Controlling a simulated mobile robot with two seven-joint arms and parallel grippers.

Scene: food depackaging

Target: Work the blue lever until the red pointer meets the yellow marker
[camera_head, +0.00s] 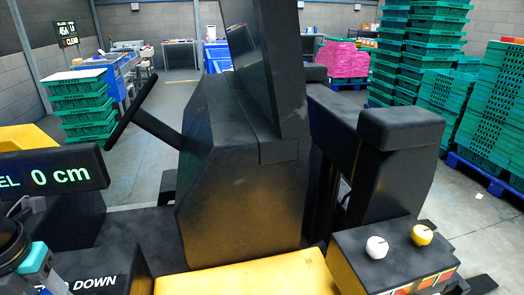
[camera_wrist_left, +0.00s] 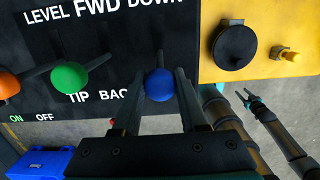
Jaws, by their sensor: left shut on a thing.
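The blue lever's round knob (camera_wrist_left: 160,86) stands on a black panel in the left wrist view, between the labels "DOWN" and "TIP BACK". My left gripper (camera_wrist_left: 159,72) is shut on it, one dark finger on each side. I cannot make out the red pointer or the yellow marker.
Green (camera_wrist_left: 70,77) and orange (camera_wrist_left: 8,84) knobs stand left of the blue one. A black round knob (camera_wrist_left: 234,47) sits on yellow bodywork. A display (camera_head: 55,176) reads "0 cm". White (camera_head: 377,247) and yellow (camera_head: 422,235) knobs top the right console. Green crates (camera_head: 488,105) stand beyond.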

